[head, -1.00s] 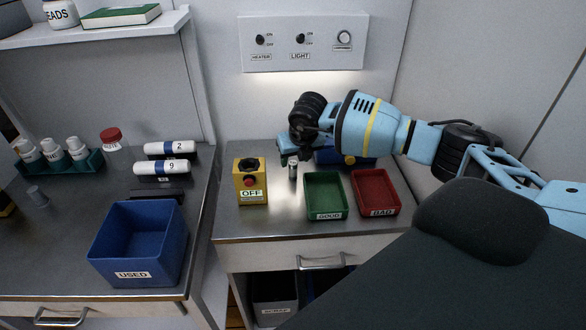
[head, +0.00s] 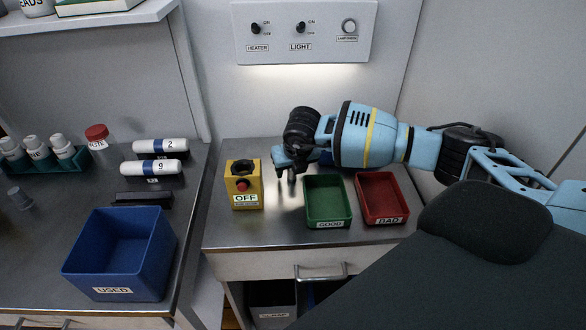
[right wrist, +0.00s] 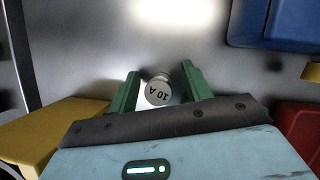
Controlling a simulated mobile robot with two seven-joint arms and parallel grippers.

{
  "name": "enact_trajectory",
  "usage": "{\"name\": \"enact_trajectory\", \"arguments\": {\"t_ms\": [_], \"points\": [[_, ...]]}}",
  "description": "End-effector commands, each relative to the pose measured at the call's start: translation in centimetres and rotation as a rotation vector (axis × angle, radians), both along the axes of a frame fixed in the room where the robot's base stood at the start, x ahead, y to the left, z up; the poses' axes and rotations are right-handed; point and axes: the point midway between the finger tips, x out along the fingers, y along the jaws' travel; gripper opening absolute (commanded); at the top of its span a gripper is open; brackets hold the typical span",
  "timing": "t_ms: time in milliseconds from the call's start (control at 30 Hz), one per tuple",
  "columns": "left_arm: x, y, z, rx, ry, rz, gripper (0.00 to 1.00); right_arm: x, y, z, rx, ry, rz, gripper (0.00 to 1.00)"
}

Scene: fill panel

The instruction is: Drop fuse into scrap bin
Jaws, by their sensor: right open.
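The fuse is a small upright metal cylinder on the counter, its end marked "10 A" in the right wrist view (right wrist: 158,91). In the head view the fuse (head: 291,176) shows just below my right gripper (head: 288,164). The green fingers of my right gripper (right wrist: 160,88) are open, one on each side of the fuse, with a gap on the right. The scrap bin (head: 272,297) stands on the shelf below the counter; its label is partly cut by shadow. My left gripper is not in view.
A yellow box marked OFF (head: 244,186) stands left of the fuse. The green GOOD tray (head: 328,222) and red BAD tray (head: 382,218) are to the right. A blue object (right wrist: 275,22) is near the gripper. The blue USED bin (head: 115,275) sits on the left counter.

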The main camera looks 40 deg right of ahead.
Motion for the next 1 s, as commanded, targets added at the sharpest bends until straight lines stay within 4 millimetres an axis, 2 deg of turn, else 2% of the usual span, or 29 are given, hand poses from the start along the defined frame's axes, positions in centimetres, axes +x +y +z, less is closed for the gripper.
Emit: {"name": "enact_trajectory", "arguments": {"t_ms": [333,700,1000], "points": [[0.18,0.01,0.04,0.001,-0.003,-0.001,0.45,0.01,0.24,-0.16,0.000,-0.002,0.001,0.49],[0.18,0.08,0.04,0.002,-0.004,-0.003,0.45,0.00,0.21,-0.18,0.001,-0.001,0.000,0.01],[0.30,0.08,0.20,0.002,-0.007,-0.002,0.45,0.02,0.19,0.06,0.000,-0.002,0.000,0.00]]}}
